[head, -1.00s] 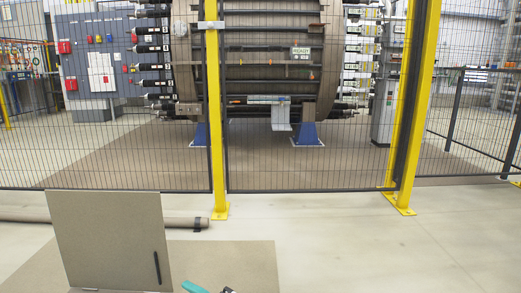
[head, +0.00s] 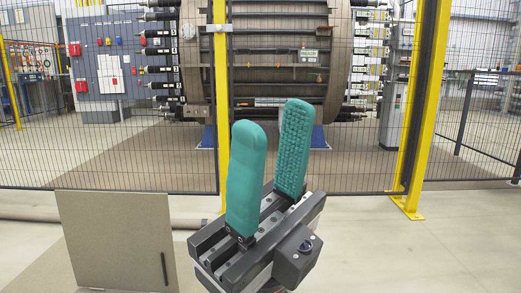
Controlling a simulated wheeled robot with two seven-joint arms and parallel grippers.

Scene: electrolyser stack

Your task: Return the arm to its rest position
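My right gripper (head: 268,155) stands upright in the lower middle of the head view, with two teal padded fingers on a dark grey body. The fingers are apart with nothing between them, so it is open and empty. It appears in front of the mesh fence and hides part of a yellow post and the floor behind it. My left gripper is not in view.
A mesh fence with yellow posts (head: 424,110) crosses the view, with the large cylindrical stack (head: 270,75) behind it. A grey-brown panel (head: 117,240) with a dark handle stands at lower left, near a pipe (head: 190,222) on the floor. The floor at right is clear.

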